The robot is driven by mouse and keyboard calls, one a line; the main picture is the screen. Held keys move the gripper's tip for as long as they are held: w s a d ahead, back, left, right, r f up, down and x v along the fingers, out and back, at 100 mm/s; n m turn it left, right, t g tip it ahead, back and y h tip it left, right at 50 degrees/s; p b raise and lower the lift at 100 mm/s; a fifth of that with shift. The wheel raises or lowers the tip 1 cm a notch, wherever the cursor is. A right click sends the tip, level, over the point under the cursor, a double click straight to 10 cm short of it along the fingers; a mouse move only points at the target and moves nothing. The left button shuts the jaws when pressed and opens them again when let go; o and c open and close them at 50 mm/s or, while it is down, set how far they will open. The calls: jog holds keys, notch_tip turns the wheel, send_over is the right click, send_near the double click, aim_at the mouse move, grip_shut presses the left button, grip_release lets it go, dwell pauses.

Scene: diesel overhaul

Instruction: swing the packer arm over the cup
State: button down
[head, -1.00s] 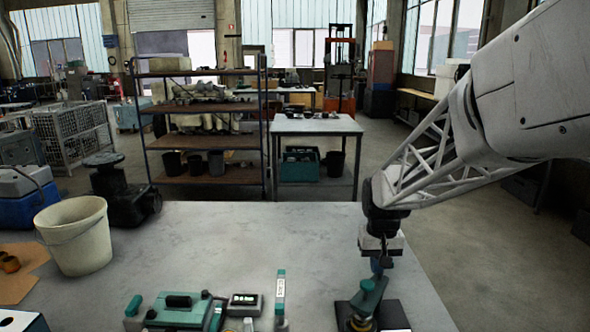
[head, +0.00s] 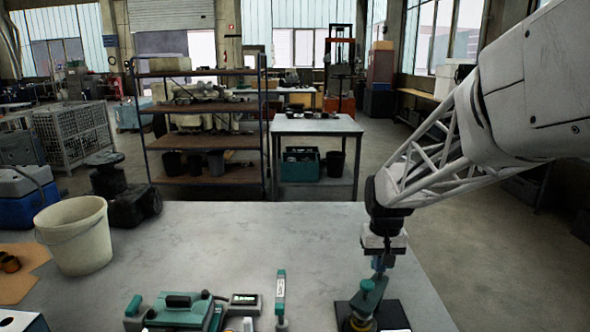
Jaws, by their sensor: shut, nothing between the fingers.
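A teal packer arm (head: 368,299) stands on a dark base plate (head: 394,316) at the front right of the bench. My gripper (head: 379,266) points down just above the upper end of the teal arm. It is shut and empty. Its fingertips are small, and I cannot tell whether they touch the arm.
A slim teal-topped tool (head: 281,295) stands left of the packer. Further left are a teal device (head: 178,312) and a small display box (head: 245,303). A cream bucket (head: 75,238) and a black fixture (head: 120,195) stand at the far left. The bench's middle is clear.

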jog(key=shift+r, duration=2.65)
jog(key=shift+r, duration=0.1)
notch_tip(320, 180, up, 4)
jog(key=shift+f, duration=0.1)
jog(key=shift+s, duration=0.1)
jog(key=s+a+f+t, duration=0.1)
jog(key=s, duration=1.2)
jog(key=s+f+t, duration=0.1)
jog(key=s+f, duration=0.1)
jog(key=s, duration=1.2)
jog(key=shift+s+a+f+t, duration=0.25)
jog(key=shift+s+a+t, duration=0.05)
jog(key=shift+a, duration=0.1)
